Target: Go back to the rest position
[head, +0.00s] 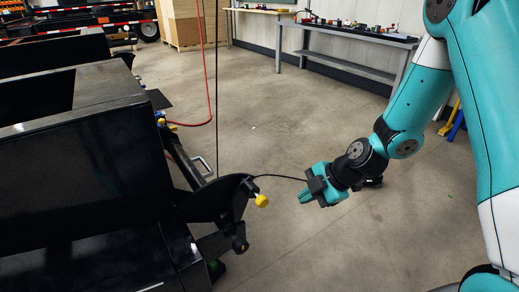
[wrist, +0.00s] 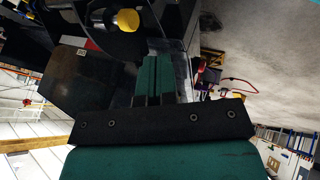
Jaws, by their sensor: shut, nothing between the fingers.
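My gripper (head: 306,197) is at the end of my teal arm, right of the black trailer frame (head: 85,165) in the head view. Its fingers are together and empty, pointing left towards the frame. A gap of open floor shows between the fingertips and the frame's bracket with a yellow knob (head: 262,200). In the wrist view the shut teal fingers (wrist: 154,80) point up the picture, and the yellow knob (wrist: 128,19) shows beyond them to the left.
A black cable (head: 280,177) runs between the bracket and my gripper area. A red hose (head: 207,70) hangs behind the frame. A workbench (head: 345,40) with small items stands at the back right. Cardboard boxes (head: 187,22) stand at the back. The concrete floor in the middle is clear.

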